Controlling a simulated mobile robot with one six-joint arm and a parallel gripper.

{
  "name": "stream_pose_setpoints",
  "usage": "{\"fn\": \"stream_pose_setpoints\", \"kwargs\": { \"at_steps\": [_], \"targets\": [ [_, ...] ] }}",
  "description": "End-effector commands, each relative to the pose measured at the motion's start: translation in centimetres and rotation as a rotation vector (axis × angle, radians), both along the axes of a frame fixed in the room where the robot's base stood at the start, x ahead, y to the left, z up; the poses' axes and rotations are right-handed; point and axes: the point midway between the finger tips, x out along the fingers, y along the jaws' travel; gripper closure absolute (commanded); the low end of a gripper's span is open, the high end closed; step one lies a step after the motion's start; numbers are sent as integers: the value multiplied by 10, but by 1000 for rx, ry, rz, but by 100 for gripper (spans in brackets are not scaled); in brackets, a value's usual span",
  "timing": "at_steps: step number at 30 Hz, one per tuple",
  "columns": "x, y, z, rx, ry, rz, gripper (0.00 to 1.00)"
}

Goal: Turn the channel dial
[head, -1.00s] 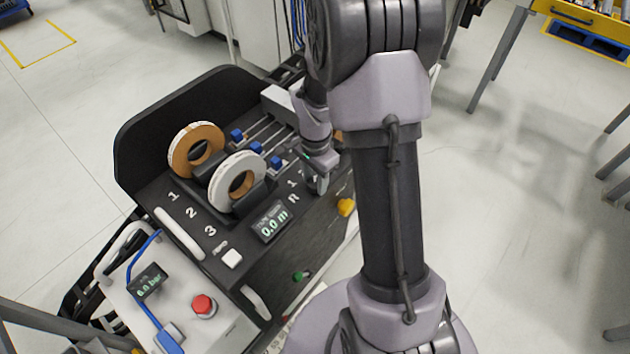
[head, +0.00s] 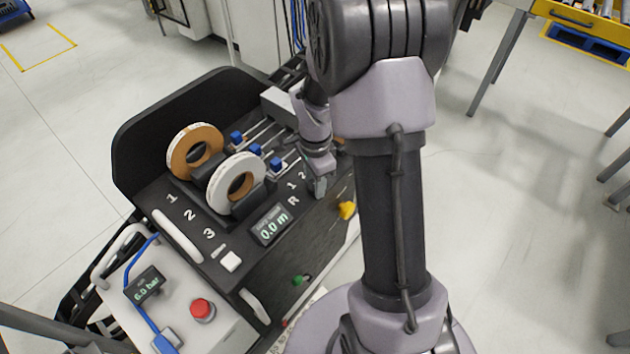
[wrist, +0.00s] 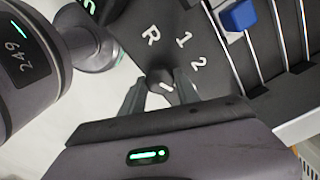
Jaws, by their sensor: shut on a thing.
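The channel dial (wrist: 158,77) is a small dark knob with a light pointer mark, seen in the wrist view between my fingertips. White marks R, 1 and 2 (wrist: 184,40) are printed around it on the dark panel. Its pointer mark shows, but I cannot tell surely which mark it lines up with. My gripper (wrist: 160,88) is shut on the dial, one finger on each side. In the head view my gripper (head: 318,187) reaches down onto the panel beside the R and 1 marks, and hides the dial.
Two tape rolls, a brown one (head: 181,152) and a white one (head: 217,187), stand on the machine, near blue clamps (head: 275,164). A display (head: 271,226) reads 0.0 m. A yellow knob (head: 347,210) and a red button (head: 202,309) are close by.

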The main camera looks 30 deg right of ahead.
Motion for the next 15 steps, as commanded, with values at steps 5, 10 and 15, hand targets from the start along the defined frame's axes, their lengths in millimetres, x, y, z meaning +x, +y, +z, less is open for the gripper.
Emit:
{"fn": "stream_pose_setpoints", "kwargs": {
  "at_steps": [5, 10, 15],
  "targets": [
    [0, 0, 0, 1, 0, -1, 49],
    [0, 0, 0, 0, 0, -1, 41],
    [0, 0, 1, 0, 0, 0, 41]
  ]
}}
